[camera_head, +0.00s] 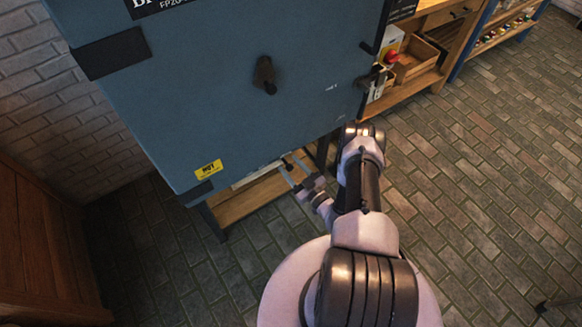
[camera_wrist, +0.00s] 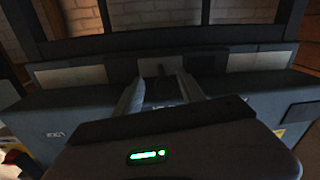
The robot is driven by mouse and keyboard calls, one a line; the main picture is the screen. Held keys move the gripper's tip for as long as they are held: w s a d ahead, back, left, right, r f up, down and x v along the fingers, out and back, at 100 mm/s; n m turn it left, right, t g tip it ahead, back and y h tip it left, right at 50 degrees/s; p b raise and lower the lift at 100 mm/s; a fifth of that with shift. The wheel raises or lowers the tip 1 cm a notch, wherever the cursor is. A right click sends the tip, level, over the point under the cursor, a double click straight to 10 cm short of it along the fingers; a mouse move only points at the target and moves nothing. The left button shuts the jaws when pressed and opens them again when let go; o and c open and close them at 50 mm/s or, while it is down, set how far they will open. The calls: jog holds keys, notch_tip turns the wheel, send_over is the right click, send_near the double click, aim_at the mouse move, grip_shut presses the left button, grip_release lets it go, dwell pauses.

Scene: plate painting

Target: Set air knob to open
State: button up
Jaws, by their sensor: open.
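A blue-grey cabinet (camera_head: 225,95) fills the upper left of the head view. A dark knob or handle (camera_head: 265,75) stands out from the middle of its front face. I cannot tell whether this is the air knob. My gripper (camera_head: 296,172) is at the cabinet's lower edge, below and right of that knob and apart from it. Its two fingers are spread. In the wrist view my gripper (camera_wrist: 160,90) shows its fingers on either side of a small dark part (camera_wrist: 158,72) at the cabinet's edge. I cannot make out that part's setting or any contact.
A yellow label (camera_head: 208,169) is at the cabinet's lower left. A wooden shelf (camera_head: 255,195) lies under the cabinet. The brick floor (camera_head: 480,180) at right is clear.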

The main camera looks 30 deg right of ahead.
jog(key=s+d+p, duration=0.1)
jog(key=s+p, duration=0.2)
jog(key=s, duration=1.4)
jog(key=shift+s+d+p, duration=0.2)
jog(key=shift+d+p, duration=0.05)
jog(key=shift+p, duration=0.05)
